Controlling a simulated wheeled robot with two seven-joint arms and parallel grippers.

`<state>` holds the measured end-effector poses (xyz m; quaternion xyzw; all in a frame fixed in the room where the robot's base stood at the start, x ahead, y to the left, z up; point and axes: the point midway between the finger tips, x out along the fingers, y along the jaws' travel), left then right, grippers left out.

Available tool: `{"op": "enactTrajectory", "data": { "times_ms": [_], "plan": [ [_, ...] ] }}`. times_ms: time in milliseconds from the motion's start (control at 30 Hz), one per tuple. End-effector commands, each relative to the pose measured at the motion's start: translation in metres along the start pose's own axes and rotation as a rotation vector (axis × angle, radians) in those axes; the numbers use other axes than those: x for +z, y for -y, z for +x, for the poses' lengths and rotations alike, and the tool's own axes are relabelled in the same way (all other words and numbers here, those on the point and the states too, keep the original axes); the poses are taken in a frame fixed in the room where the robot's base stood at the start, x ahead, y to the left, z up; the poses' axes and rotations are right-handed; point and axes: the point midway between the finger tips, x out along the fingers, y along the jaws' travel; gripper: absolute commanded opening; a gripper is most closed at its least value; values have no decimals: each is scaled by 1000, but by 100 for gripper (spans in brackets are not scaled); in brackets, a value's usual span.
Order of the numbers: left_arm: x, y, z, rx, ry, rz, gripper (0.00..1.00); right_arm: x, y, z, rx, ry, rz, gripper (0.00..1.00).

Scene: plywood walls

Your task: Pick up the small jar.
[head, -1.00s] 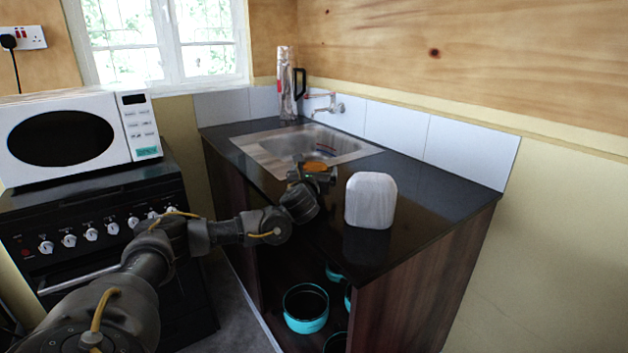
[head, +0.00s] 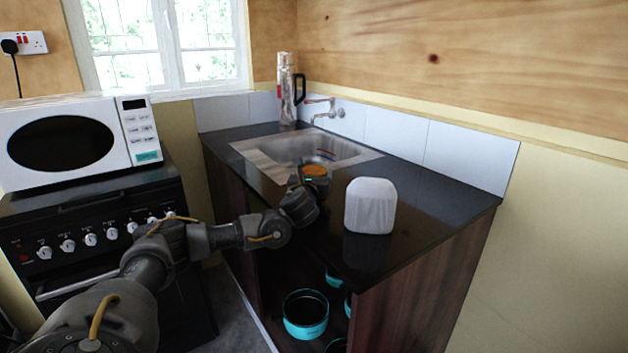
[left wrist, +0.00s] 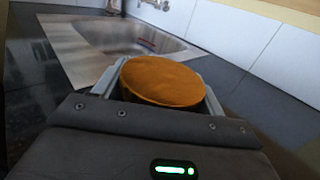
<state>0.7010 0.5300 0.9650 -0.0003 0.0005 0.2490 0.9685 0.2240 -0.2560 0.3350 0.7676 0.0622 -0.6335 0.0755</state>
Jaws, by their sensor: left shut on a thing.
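The small jar (head: 316,171) shows an orange-brown round lid at the near edge of the sink. In the left wrist view the jar's lid (left wrist: 162,81) fills the space between the two grey fingers. My left gripper (head: 308,178) is shut on the jar, with one finger on each side. The jar's body below the lid is mostly hidden by the gripper. I cannot tell whether its base touches the counter. My right gripper is not in view.
A white rounded object (head: 370,206) stands on the dark counter (head: 440,205) to the right. The steel sink (head: 350,152) lies behind the gripper, with a flask (head: 287,92) and tap (head: 328,110) beyond. A microwave (head: 75,138) sits left on the stove. Teal pots (head: 305,318) sit below.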

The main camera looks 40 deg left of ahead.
Motion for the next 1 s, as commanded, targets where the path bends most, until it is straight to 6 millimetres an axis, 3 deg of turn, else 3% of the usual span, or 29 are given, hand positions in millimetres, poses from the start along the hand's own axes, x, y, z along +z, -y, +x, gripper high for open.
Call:
{"op": "enactTrajectory", "data": {
  "times_ms": [200, 467, 500, 600, 700, 1000],
  "plan": [
    [30, 0, 0, 0, 5, -3, 44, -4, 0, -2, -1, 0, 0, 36],
    [88, 6, -50, -4, 7, -2, 44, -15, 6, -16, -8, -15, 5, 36],
    [91, 8, -60, -5, 6, -2, 44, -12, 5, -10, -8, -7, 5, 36],
    [101, 10, -85, -5, 6, -2, 44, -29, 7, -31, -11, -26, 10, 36],
    [111, 13, -105, -4, 4, 0, 44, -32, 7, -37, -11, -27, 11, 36],
    [126, 16, -137, -1, 2, -1, 44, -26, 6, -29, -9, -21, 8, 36]
  ]
}}
